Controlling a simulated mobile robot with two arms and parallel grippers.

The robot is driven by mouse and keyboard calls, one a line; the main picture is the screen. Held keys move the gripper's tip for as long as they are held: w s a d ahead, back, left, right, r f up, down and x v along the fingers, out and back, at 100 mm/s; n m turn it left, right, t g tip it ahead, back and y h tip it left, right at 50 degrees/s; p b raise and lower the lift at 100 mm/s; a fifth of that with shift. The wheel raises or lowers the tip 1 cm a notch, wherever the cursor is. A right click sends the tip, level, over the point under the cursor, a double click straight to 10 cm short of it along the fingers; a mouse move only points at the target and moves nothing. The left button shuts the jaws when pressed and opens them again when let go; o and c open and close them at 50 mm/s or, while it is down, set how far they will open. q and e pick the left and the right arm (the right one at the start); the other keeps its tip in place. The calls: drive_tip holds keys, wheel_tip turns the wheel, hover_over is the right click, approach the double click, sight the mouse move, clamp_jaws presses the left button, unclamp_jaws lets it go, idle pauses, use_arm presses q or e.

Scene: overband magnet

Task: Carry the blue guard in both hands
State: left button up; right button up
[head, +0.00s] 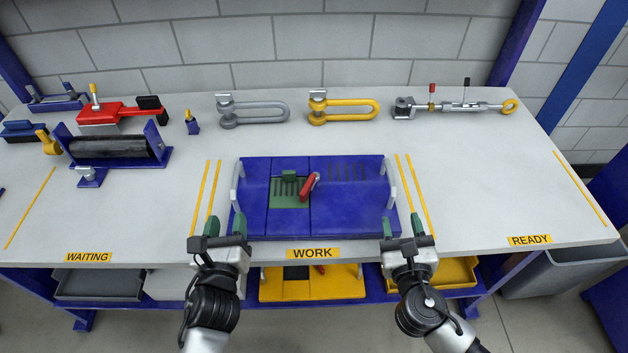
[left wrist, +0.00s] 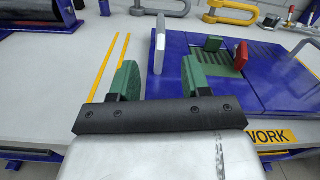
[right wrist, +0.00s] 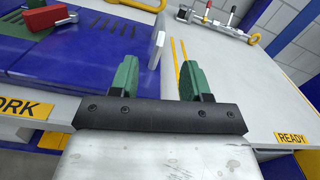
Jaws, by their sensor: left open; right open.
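The blue guard (head: 345,213) lies flat on the table above the WORK label, with a green slotted panel and a red lever on it. A pale grey handle stands at each side: the left handle (head: 235,185) and the right handle (head: 391,186). My left gripper (head: 226,227) is open at the guard's near left corner; in the left wrist view the left handle (left wrist: 159,45) is ahead, between the green fingers. My right gripper (head: 403,227) is open at the near right corner; the right handle (right wrist: 156,50) is ahead, nearer its left finger. Neither appears to touch a handle.
Grey (head: 255,112) and yellow (head: 343,110) shackles and a turnbuckle (head: 455,107) lie along the back. A roller in a blue frame (head: 115,150) and a red tool (head: 115,112) stand at left. The table by the READY label (head: 529,240) is clear.

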sight(234, 182)
use_arm(q)
drive_tip(key=shift+s+r, duration=0.1)
drive_tip(key=shift+s, duration=0.25)
use_arm(e)
drive_tip(key=shift+s+r, duration=0.1)
drive_tip(key=shift+s, duration=0.25)
use_arm(q)
drive_tip(key=w, duration=1.1)
drive_tip(key=shift+a, duration=0.15)
use_arm(e)
drive_tip(key=w, duration=1.1)
drive_tip(key=shift+a, duration=0.15)
use_arm(q)
clamp_jaws()
use_arm(e)
clamp_jaws()
